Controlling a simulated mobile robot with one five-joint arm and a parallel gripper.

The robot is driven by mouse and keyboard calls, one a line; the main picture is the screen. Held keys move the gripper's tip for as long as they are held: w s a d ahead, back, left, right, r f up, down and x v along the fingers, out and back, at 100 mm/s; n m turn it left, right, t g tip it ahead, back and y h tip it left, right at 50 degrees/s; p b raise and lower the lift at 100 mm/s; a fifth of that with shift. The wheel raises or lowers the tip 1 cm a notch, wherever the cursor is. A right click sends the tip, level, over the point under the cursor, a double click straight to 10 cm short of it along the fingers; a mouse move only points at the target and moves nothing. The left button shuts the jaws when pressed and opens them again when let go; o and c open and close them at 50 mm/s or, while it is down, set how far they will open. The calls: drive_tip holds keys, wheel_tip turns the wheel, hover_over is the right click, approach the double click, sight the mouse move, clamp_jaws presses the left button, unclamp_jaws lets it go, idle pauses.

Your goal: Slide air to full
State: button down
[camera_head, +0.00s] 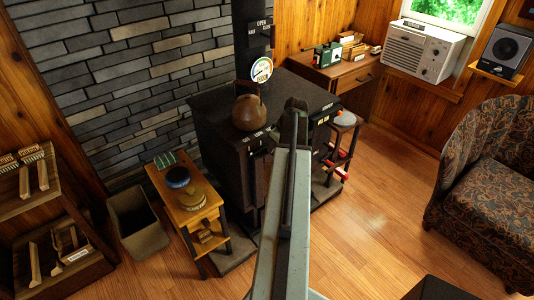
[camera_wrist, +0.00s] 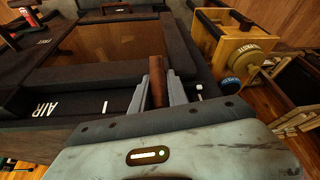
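The dark stove (camera_head: 225,140) stands in the middle of the head view, with my arm in front of its face. In the wrist view a brown cylindrical knob (camera_wrist: 157,80) stands between the two grey fingers of my gripper (camera_wrist: 158,92). The fingers are close on both sides of it; whether they press on it is unclear. A white AIR label (camera_wrist: 40,108), upside down, is on the dark strip left of the knob. A small white mark (camera_wrist: 199,87) sits right of it.
A brown kettle (camera_head: 249,112) is on the stove top, with a round gauge (camera_head: 261,69) behind it. A small wooden side table (camera_head: 190,205) with round objects stands left of the stove. A stool (camera_head: 343,120) is to its right. Floor is free between stove and armchair (camera_head: 490,180).

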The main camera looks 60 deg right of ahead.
drive_tip(key=shift+s+d, duration=0.3)
drive_tip(key=shift+d, duration=0.65)
drive_tip(key=shift+s+d, duration=0.3)
drive_tip(key=shift+d, duration=0.65)
drive_tip(key=shift+s+d, duration=0.3)
drive_tip(key=shift+d, duration=0.65)
drive_tip(key=shift+s+d, duration=0.2)
drive_tip(key=shift+d, duration=0.3)
drive_tip(key=shift+s+d, duration=0.15)
drive_tip(key=shift+d, duration=0.35)
